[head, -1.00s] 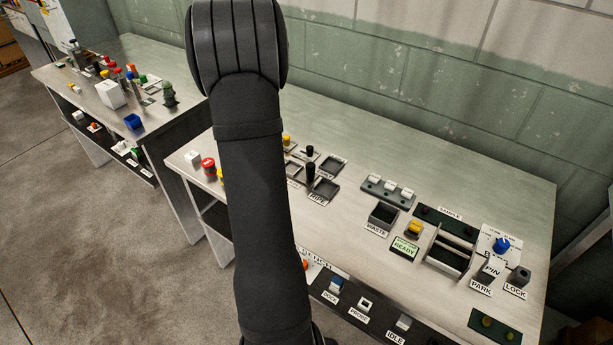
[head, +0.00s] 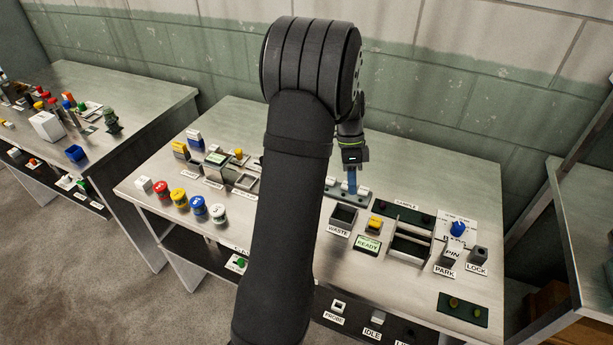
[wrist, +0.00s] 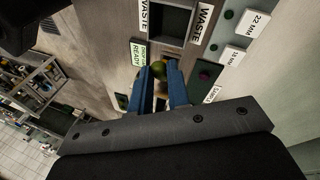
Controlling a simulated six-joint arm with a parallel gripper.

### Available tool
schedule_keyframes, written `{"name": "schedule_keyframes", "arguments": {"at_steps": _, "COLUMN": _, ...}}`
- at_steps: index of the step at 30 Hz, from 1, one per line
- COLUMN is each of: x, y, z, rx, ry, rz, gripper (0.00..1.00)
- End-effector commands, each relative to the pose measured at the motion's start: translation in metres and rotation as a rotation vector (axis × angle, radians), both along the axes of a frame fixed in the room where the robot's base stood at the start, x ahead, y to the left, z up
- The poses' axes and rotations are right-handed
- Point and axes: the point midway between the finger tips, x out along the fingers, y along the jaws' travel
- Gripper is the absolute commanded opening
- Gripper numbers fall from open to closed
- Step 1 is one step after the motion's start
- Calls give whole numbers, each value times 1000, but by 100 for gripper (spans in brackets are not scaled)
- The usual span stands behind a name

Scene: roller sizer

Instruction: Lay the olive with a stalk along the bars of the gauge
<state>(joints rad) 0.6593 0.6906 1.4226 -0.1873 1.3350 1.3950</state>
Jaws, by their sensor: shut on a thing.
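My gripper (head: 351,188) hangs upright over the back part of the bench, behind the waste bin and left of the gauge. In the wrist view its blue fingers (wrist: 162,88) are shut on a green olive (wrist: 159,69) showing between their tips. I cannot make out a stalk on it. The gauge (head: 410,236), with pale parallel bars over a dark opening, stands right of the yellow button. In the head view the fingers hide the held olive.
The waste bin (head: 343,217) and yellow button (head: 374,222) stand between my gripper and the gauge. The dark sample tray (head: 412,209) lies behind the gauge. A blue knob (head: 458,229) and lock post (head: 479,255) stand right. A green tray (head: 450,310) with olives lies front right.

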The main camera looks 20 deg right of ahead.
Motion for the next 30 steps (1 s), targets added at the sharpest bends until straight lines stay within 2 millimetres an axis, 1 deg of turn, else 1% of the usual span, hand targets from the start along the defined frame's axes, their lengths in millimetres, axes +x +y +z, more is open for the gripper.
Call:
{"name": "schedule_keyframes", "arguments": {"at_steps": 1, "x": -16, "y": -18, "z": 1, "rx": -2, "ry": 20, "rz": -106, "gripper": 0}}
{"name": "schedule_keyframes", "arguments": {"at_steps": 6, "x": -64, "y": -61, "z": 6, "rx": 3, "ry": 91, "rz": -439, "gripper": 0}}
{"name": "schedule_keyframes", "arguments": {"at_steps": 9, "x": -92, "y": -82, "z": 9, "rx": 16, "ry": 129, "rz": -612, "gripper": 0}}
{"name": "schedule_keyframes", "arguments": {"at_steps": 12, "x": -116, "y": -97, "z": 12, "rx": 31, "ry": 159, "rz": -757, "gripper": 0}}
{"name": "schedule_keyframes", "arguments": {"at_steps": 15, "x": -135, "y": -108, "z": 14, "rx": 46, "ry": 183, "rz": -865, "gripper": 0}}
{"name": "schedule_keyframes", "arguments": {"at_steps": 18, "x": -148, "y": -115, "z": 15, "rx": 57, "ry": 196, "rz": -936, "gripper": 0}}
{"name": "schedule_keyframes", "arguments": {"at_steps": 21, "x": -154, "y": -117, "z": 16, "rx": 64, "ry": 205, "rz": -973, "gripper": 0}}
{"name": "schedule_keyframes", "arguments": {"at_steps": 26, "x": -156, "y": -118, "z": 12, "rx": 67, "ry": 208, "rz": -986, "gripper": 0}}
{"name": "schedule_keyframes", "arguments": {"at_steps": 30, "x": -156, "y": -118, "z": 2, "rx": 66, "ry": 207, "rz": -984, "gripper": 0}}
